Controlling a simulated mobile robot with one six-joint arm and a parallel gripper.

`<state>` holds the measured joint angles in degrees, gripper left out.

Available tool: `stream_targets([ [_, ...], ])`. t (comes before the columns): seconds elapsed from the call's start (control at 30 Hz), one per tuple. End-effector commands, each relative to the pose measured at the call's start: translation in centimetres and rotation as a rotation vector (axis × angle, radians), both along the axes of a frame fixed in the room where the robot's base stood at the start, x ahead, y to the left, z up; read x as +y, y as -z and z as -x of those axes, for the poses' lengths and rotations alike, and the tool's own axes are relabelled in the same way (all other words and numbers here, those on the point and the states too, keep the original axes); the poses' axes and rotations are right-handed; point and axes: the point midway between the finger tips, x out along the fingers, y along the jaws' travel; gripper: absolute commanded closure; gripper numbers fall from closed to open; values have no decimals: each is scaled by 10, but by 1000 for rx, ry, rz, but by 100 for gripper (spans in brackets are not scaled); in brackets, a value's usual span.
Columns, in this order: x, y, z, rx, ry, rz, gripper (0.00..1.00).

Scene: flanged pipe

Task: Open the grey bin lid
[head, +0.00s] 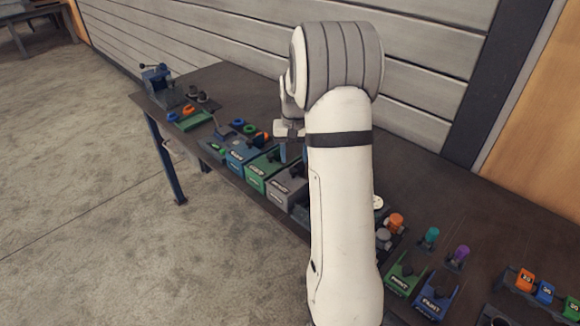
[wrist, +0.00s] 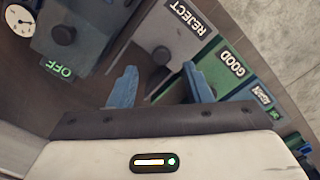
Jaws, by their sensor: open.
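The grey bin (head: 285,194) stands in the row of bins on the bench, right of the green bin, partly hidden behind my arm. In the wrist view the knob lies just beyond the fingertips, roughly in line with the gap. I cannot tell the height between them.
A green GOOD bin (wrist: 228,65) and a blue bin (head: 238,153) stand beside the grey one. On its other side are a grey-blue box marked OFF (wrist: 85,45) and a dial gauge (wrist: 18,18). Several small coloured parts and a vise (head: 158,82) sit farther along the bench.

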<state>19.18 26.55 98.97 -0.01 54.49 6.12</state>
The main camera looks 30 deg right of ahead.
Motion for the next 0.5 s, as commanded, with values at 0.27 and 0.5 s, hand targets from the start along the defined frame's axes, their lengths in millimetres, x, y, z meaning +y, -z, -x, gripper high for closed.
stream_targets([
  [0.27, 1, 40, 0, 2, -1, -1, 55],
  [0.5, 1, 49, 0, 0, -2, 0, 55],
])
